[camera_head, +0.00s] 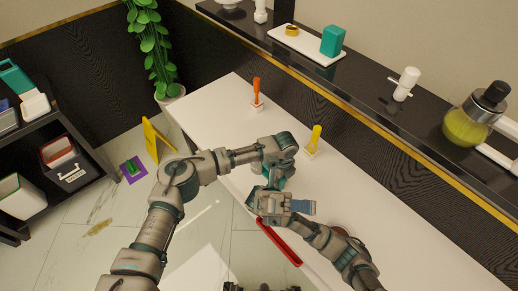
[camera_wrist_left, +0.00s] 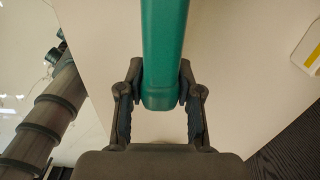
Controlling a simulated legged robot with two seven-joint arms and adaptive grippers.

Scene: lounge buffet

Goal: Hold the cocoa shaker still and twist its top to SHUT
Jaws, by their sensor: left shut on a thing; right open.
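A teal, long-bodied thing (camera_wrist_left: 164,50), which I take to be the cocoa shaker, fills the upper middle of the left wrist view. My left gripper (camera_wrist_left: 161,92) is shut on it, one finger on each side. In the head view my left gripper (camera_head: 271,178) is above the white counter, and the shaker is mostly hidden by my arms. My right gripper (camera_head: 268,203) is open just below it in the picture, close to the shaker. I cannot tell whether it touches. The shaker's top and any SHUT mark cannot be made out.
A red bar (camera_head: 280,242) lies near the front edge. The dark shelf behind bears a tray (camera_head: 286,37), a white grinder-like item (camera_head: 405,84) and a green-filled jar (camera_head: 465,127).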

